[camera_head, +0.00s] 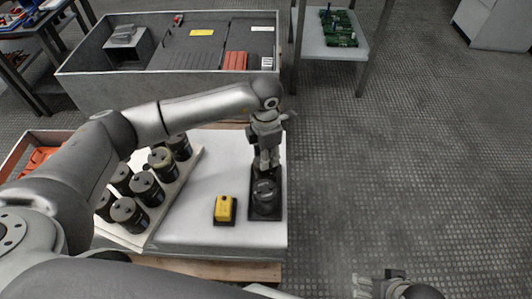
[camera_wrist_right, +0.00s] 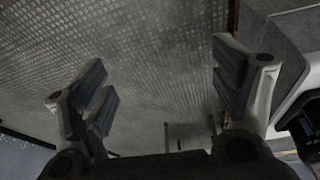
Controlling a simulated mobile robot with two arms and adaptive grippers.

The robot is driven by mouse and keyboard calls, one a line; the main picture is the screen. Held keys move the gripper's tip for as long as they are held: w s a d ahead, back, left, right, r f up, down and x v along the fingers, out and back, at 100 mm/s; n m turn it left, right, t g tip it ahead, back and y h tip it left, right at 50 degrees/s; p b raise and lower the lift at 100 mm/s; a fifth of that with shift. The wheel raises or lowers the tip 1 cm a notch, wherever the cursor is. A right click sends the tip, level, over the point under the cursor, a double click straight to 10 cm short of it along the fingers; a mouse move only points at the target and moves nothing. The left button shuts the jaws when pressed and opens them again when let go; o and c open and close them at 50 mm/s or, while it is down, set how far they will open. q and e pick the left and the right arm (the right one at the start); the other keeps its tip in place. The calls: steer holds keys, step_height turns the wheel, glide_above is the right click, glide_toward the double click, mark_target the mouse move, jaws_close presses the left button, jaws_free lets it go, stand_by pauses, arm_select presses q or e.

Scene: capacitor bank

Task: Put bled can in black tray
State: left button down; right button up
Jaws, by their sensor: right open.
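A dark can (camera_head: 266,197) stands upright in the black tray (camera_head: 279,213) on the white work surface. Several similar dark cans (camera_head: 146,188) stand in a pale rack (camera_head: 187,172) to the left. My left gripper (camera_head: 267,163) points down over the far part of the tray, just behind the can. Its fingers look close together, and I cannot tell whether they hold anything. My right gripper (camera_head: 380,284) is at the bottom edge, over the floor and away from the table. In the right wrist view its fingers (camera_wrist_right: 160,85) are spread and empty.
A yellow device (camera_head: 225,207) on a black base sits left of the tray. A large grey cabinet (camera_head: 170,88) stands behind the table. A side table (camera_head: 327,45) with green boards is farther back. Open floor (camera_head: 420,170) lies to the right.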

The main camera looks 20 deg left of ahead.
steer(key=shift+s+r, duration=0.15)
arm_select(q)
steer(key=shift+f, duration=0.1)
arm_select(e)
steer(key=shift+r, duration=0.3)
steer(key=shift+r, duration=0.15)
arm_select(q)
steer(key=shift+f, duration=0.1)
arm_select(e)
steer(key=shift+s, duration=0.15)
stand_by(0.5)
steer(key=shift+r, duration=0.15)
arm_select(q)
steer(key=c, duration=1.1)
jaws_free()
steer(key=shift+o, duration=1)
arm_select(e)
steer(key=shift+d, duration=0.1)
arm_select(q)
steer(key=shift+f, duration=0.1)
step_height(320, 180, up, 12)
